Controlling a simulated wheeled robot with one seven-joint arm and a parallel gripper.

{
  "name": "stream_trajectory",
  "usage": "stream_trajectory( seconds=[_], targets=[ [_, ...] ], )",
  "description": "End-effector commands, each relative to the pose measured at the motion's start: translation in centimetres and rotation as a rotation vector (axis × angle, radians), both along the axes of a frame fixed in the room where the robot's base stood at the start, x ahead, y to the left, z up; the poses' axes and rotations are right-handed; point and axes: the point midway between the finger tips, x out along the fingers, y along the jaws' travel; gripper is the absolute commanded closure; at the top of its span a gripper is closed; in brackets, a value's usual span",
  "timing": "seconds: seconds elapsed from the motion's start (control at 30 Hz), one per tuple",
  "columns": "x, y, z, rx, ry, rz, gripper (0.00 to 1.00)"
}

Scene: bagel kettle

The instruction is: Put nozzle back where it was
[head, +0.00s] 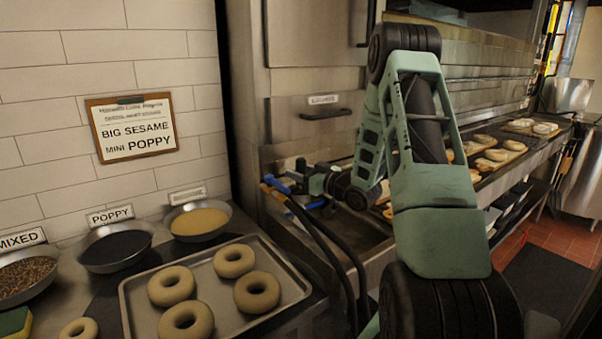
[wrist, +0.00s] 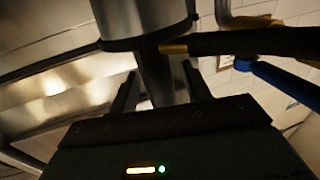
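The nozzle, a metal cylinder (wrist: 140,18) with a dark stem (wrist: 157,78) below it, fills the top middle of the wrist view. My gripper (wrist: 158,78) has one finger on each side of the dark stem. A narrow gap shows between the stem and the fingers, so the gripper looks open around it. In the head view my gripper (head: 300,180) is by the steel counter's left end, close to blue and yellow hose parts (head: 279,187). The nozzle itself is hard to make out there.
A black hose (wrist: 255,42) with yellow ends and a blue handle (wrist: 288,82) lie close right of my gripper. A tray (head: 294,286) of bagels and bowls of poppy (head: 115,250) and sesame (head: 200,220) stand at left. A steel cabinet (head: 310,60) rises behind.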

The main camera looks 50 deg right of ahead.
Motion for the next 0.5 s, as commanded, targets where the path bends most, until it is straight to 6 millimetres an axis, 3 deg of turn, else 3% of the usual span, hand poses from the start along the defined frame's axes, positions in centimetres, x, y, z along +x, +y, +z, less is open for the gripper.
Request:
stream_trajectory(
  seconds=[0.37,0.5],
  targets=[
    [-0.1,0.0,-0.1,0.001,0.001,-0.001,0.51],
    [-2.1,0.0,-0.3,0.000,0.000,-0.002,0.51]
  ],
)
